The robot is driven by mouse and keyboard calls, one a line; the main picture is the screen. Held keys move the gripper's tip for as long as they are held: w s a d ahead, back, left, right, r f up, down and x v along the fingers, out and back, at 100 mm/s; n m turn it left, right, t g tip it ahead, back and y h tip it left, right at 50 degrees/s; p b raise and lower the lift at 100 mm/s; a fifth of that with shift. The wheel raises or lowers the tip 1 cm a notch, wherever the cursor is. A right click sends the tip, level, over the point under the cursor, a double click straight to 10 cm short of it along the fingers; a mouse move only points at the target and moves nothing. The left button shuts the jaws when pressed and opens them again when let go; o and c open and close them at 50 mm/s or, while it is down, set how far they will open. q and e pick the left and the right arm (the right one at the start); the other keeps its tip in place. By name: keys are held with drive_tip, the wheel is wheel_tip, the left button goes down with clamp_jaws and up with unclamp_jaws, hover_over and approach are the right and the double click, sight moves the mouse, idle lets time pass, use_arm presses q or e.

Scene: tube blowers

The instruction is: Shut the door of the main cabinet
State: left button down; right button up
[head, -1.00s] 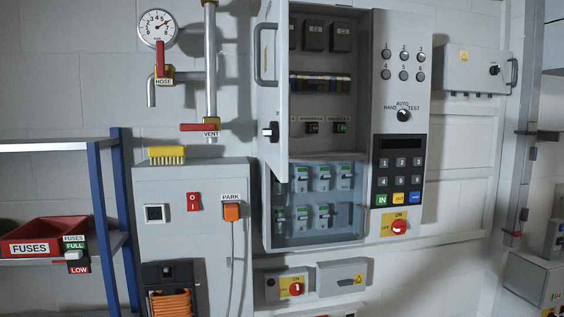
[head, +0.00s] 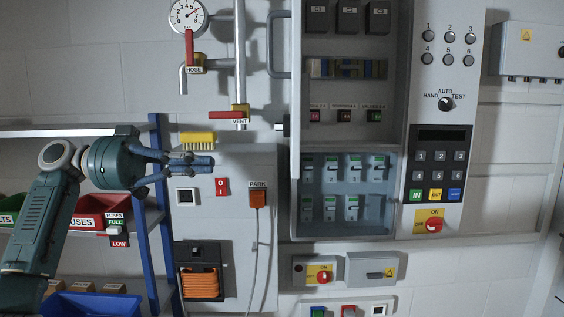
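The main cabinet (head: 399,150) is a grey box on the wall, right of the middle in the head view. Its door (head: 296,80) stands open at the left side and shows nearly edge-on, with a bar handle (head: 278,45) and a dark knob (head: 283,127) sticking out to the left. Contactors, small switches and breakers show inside. My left gripper (head: 208,166) comes in from the left, its fingers pointing right and close together at the tips. It is left of the door and apart from it, in front of the lower grey cabinet, holding nothing visible. My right gripper is not in view.
The lower grey cabinet (head: 221,250) carries a yellow brush (head: 197,138) on top and an orange hose. Pipes with red valve levers (head: 228,115) are above it. A shelf with blue posts (head: 161,210) and a red fuse bin (head: 88,212) is at the left.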

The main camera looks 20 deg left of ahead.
use_arm(q)
drive_tip(key=p+x, duration=0.5)
drive_tip(key=x, duration=0.8)
drive_tip(key=shift+w+d, duration=0.15)
drive_tip(key=shift+d, duration=0.05)
drive_tip(key=shift+d+f, duration=0.1)
